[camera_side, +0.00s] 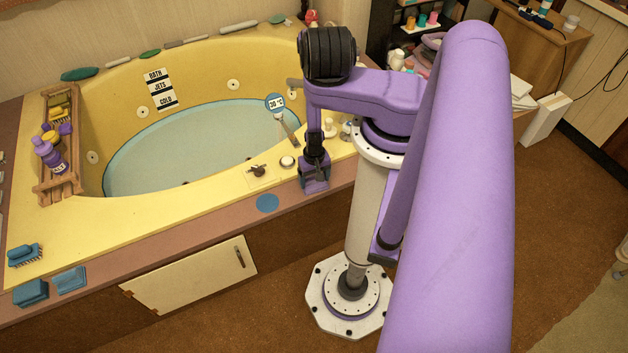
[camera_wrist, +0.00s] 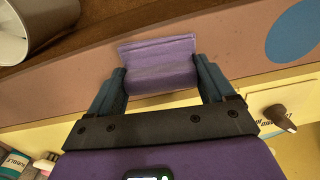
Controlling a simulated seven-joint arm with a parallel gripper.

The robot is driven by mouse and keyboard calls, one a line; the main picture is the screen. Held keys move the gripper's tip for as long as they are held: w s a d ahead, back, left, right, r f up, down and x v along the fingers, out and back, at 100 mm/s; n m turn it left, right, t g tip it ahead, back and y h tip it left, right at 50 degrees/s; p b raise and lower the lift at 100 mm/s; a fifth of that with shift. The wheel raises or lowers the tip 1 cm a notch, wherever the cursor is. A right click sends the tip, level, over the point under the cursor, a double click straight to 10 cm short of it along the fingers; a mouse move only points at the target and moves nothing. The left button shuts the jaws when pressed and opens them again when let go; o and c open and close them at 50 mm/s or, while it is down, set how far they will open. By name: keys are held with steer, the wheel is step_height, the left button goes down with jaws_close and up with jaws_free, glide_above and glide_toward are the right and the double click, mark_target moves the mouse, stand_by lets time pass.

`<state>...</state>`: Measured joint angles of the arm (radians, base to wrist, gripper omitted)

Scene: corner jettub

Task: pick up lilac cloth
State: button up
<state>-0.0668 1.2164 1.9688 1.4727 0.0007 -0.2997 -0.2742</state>
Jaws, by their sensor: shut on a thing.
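The folded lilac cloth (camera_wrist: 158,65) shows in the wrist view, lying along the brown-pink ledge of the tub. My gripper (camera_wrist: 159,72) has one dark teal finger at each side of the cloth, and both fingers press against its ends. In the side view my gripper (camera_side: 315,183) points down at the tub's front ledge, to the right of the blue disc. There the cloth is hard to tell apart from the purple gripper. Whether the cloth is clear of the ledge cannot be told.
A blue round disc (camera_side: 267,203) lies on the front ledge. A dark knob (camera_side: 257,171) and a white round cap (camera_side: 287,161) are on the yellow rim behind. The water-filled tub (camera_side: 190,150) lies beyond. Blue folded cloths (camera_side: 70,280) and a brush (camera_side: 25,254) are far left.

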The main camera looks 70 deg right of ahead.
mark_target(314, 178)
steer(key=shift+r, duration=0.1)
steer(key=shift+r, duration=4.9)
